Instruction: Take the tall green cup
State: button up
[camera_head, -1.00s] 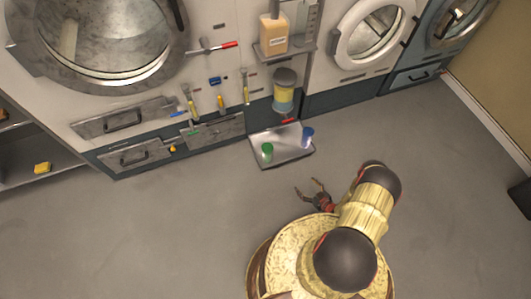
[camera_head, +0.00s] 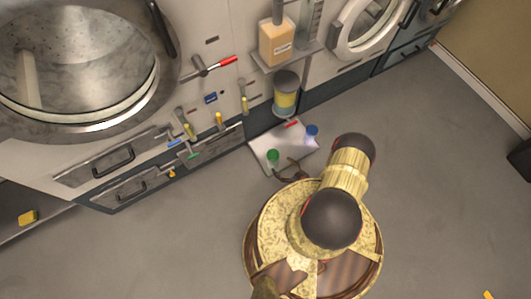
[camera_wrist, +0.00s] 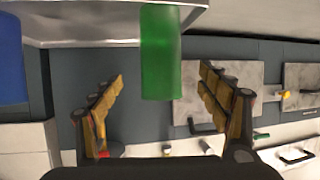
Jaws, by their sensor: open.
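The green cup (camera_head: 272,156) stands near the left front of a pale tray (camera_head: 291,146) on the floor. In the wrist view, which looks inverted, the green cup (camera_wrist: 161,52) is upright against the tray (camera_wrist: 95,22). My gripper (camera_head: 290,168) is at the tray's front edge, just right of the green cup in the head view. In the wrist view my gripper (camera_wrist: 163,75) has its fingers spread, one on each side of the cup's outline. No contact shows, and the depth between them is hard to judge.
A blue cup (camera_head: 312,131) stands at the tray's right side; it also shows in the wrist view (camera_wrist: 10,60). A yellow-banded canister (camera_head: 286,92) is behind the tray. Machine fronts with drawers (camera_head: 120,187) and hanging tools line the back.

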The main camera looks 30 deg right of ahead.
aim_at(269, 155)
jog(key=shift+r+b+x, duration=0.15)
jog(key=shift+b+x, duration=0.6)
jog(key=shift+x, duration=1.3)
jog(key=shift+r+b+x, duration=0.1)
jog(key=shift+b+x, duration=0.65)
jog(key=shift+x, duration=1.3)
jog(key=shift+w+a, duration=0.1)
jog(key=c, duration=1.3)
